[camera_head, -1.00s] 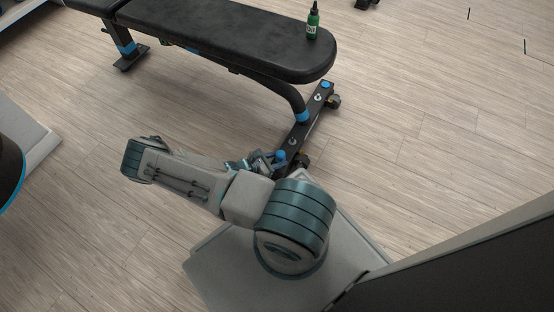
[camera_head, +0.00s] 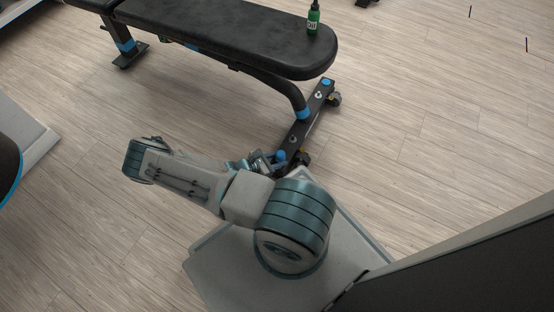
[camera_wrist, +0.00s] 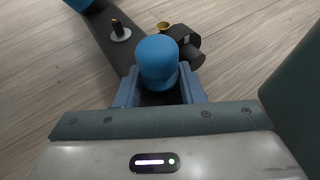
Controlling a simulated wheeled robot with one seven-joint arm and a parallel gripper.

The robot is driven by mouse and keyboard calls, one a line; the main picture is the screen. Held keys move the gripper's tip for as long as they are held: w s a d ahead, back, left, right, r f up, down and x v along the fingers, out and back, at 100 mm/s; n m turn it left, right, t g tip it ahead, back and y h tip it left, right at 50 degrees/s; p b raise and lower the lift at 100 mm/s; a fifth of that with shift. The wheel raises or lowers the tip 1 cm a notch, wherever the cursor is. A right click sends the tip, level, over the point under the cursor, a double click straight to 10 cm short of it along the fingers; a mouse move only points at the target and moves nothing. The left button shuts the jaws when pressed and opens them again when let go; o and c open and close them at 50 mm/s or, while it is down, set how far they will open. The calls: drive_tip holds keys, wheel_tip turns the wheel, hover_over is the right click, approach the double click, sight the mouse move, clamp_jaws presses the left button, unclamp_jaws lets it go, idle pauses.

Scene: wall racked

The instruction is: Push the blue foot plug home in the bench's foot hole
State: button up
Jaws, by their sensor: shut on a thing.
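The blue foot plug (camera_wrist: 157,62) shows in the wrist view between the two fingers of my gripper (camera_wrist: 160,92), which is shut on it. The plug stands at the near end of the bench's dark foot bar (camera_wrist: 112,42). The foot hole is hidden under the plug and fingers, so I cannot tell how deep the plug sits. In the head view the plug (camera_head: 280,156) is a small blue spot at the near end of the foot bar (camera_head: 300,128), with my gripper (camera_head: 270,162) partly hidden by my arm.
The black padded bench (camera_head: 220,32) carries a green bottle (camera_head: 313,22). A wheel (camera_wrist: 188,54) sits beside the bar's end, and a bolt with a pale washer (camera_wrist: 121,32) is on the bar.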

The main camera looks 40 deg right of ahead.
drive_tip(key=shift+f, duration=0.15)
drive_tip(key=o, duration=1.1)
drive_tip(key=shift+s, duration=0.1)
drive_tip(key=p+v, duration=0.4)
drive_tip(key=v, duration=1)
drive_tip(key=shift+p, duration=0.3)
